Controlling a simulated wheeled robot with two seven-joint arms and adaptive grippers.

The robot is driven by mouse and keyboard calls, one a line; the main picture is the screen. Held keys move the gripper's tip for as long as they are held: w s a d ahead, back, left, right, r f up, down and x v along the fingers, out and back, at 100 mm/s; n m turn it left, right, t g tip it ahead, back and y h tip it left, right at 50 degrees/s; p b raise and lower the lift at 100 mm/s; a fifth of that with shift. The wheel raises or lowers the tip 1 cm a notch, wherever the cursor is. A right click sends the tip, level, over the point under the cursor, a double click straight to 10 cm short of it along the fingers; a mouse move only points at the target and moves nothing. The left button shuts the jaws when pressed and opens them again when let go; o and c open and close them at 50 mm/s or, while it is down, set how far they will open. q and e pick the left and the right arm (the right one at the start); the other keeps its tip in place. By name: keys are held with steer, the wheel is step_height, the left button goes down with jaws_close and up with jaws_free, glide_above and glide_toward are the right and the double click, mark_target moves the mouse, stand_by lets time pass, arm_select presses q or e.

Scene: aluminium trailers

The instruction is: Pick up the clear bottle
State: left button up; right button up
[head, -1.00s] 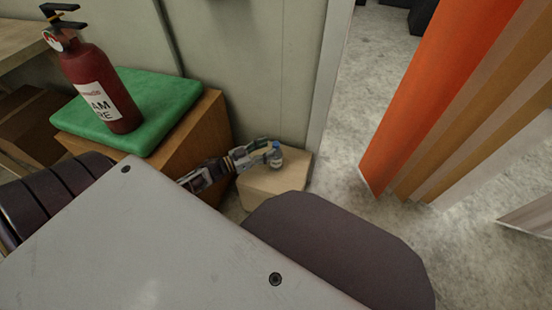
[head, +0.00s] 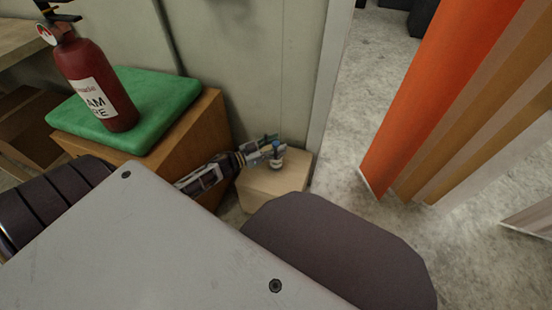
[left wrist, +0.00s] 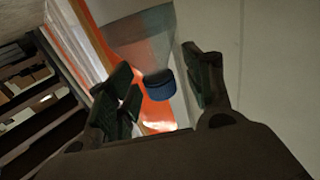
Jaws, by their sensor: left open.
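The clear bottle (head: 277,162) with a blue cap stands on a small beige box by the wall in the head view. In the left wrist view the clear bottle (left wrist: 143,38) shows its see-through body and its blue cap between the fingers. My left gripper (head: 268,146) is open, with its fingers at the cap end of the bottle. In the left wrist view the left gripper (left wrist: 165,88) has fingers on both sides of the cap, with gaps visible. My right gripper is not in view.
The beige box (head: 262,190) stands on the floor beside a brown wooden box (head: 190,135). A green cushion (head: 150,95) and a red fire extinguisher (head: 95,85) are on top of that. An orange panel (head: 425,95) leans at right; open floor (head: 345,165) lies between.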

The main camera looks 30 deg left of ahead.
arm_select(q)
steer(key=c, duration=1.1)
jaws_close()
steer(key=shift+r, duration=0.1)
